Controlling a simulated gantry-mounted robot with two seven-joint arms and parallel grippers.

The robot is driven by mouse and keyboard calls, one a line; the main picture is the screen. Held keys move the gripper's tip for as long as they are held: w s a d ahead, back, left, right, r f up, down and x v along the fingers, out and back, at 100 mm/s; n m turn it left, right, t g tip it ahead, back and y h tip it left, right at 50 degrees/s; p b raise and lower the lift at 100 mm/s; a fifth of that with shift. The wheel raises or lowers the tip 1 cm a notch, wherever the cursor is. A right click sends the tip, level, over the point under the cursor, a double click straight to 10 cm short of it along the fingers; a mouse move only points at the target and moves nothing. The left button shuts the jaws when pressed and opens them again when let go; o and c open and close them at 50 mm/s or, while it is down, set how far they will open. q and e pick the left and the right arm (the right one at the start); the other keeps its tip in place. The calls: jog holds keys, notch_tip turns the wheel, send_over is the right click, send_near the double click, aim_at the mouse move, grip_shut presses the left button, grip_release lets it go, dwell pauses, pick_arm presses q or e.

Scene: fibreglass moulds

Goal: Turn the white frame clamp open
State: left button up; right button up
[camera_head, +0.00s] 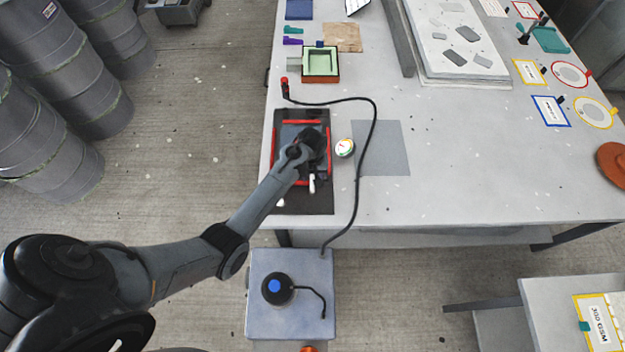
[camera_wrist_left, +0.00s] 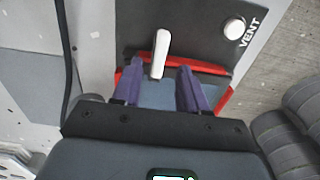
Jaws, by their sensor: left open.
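The white frame clamp (camera_head: 312,184) is a small white lever at the near edge of the red frame (camera_head: 328,160), which lies on a black plate (camera_head: 300,204). In the left wrist view the clamp (camera_wrist_left: 161,48) crosses the red bar, its lower end between my fingertips in the picture. My left gripper (camera_head: 316,168) is above the frame; its purple fingers (camera_wrist_left: 160,72) are apart, with a gap on each side of the clamp. I cannot tell how far above the clamp they are. My arm hides part of the frame. My right gripper is not seen.
A white knob (camera_wrist_left: 234,27) marked VENT is on the plate near the clamp. A round gauge (camera_head: 344,148) and a black hose (camera_head: 374,130) lie right of the frame. A green-lined mould (camera_head: 320,64) stands behind.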

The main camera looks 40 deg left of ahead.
aim_at(312, 182)
pick_arm(q)
jog(key=shift+f, duration=1.85)
grip_shut()
